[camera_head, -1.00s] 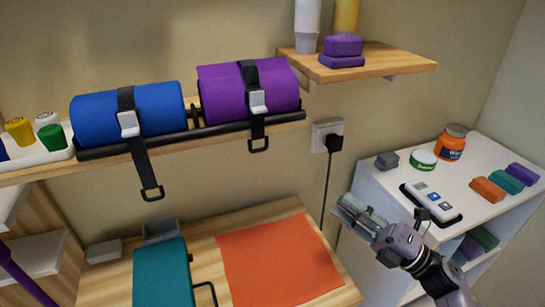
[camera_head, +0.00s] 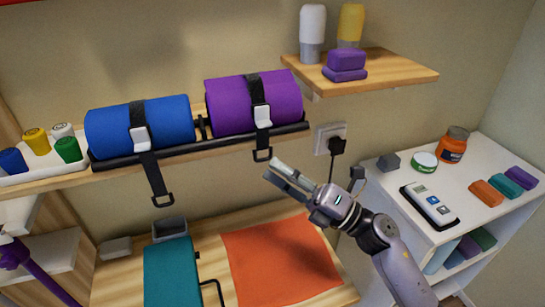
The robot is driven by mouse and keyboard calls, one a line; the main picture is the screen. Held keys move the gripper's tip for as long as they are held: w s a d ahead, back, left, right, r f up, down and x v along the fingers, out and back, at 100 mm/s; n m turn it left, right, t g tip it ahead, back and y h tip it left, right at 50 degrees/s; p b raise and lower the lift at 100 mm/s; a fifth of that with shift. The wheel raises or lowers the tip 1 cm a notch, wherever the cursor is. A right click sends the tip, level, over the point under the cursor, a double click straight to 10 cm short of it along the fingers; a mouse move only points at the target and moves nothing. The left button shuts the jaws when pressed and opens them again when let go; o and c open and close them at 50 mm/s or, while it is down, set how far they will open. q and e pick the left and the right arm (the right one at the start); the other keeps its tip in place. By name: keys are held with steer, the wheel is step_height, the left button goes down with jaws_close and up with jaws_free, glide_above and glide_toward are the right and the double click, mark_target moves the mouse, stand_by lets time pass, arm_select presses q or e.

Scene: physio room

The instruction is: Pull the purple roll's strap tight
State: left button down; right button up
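The purple roll (camera_head: 226,104) lies on the wall shelf, right of the blue roll (camera_head: 104,131). A black strap (camera_head: 256,88) goes over the purple roll and through a pale buckle (camera_head: 262,116) on its front. The strap's short tail ends in a black ring (camera_head: 262,155) hanging below the shelf edge. My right gripper (camera_head: 279,173) is just below and right of that ring in the picture, pointing up and left. It appears apart from the ring. Its fingers lie close together from this angle, so any gap is unclear. My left gripper is not in view.
The blue roll's longer strap tail hangs down to its own ring (camera_head: 162,200). A small wooden shelf (camera_head: 400,74) with bottles and purple blocks is above right. A wall plug (camera_head: 337,145) with a cable is right of the gripper. An orange mat (camera_head: 280,262) lies below.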

steer(key=shift+x, duration=1.1)
steer(key=shift+c, duration=0.6)
jaws_close()
steer(key=shift+f, duration=0.1)
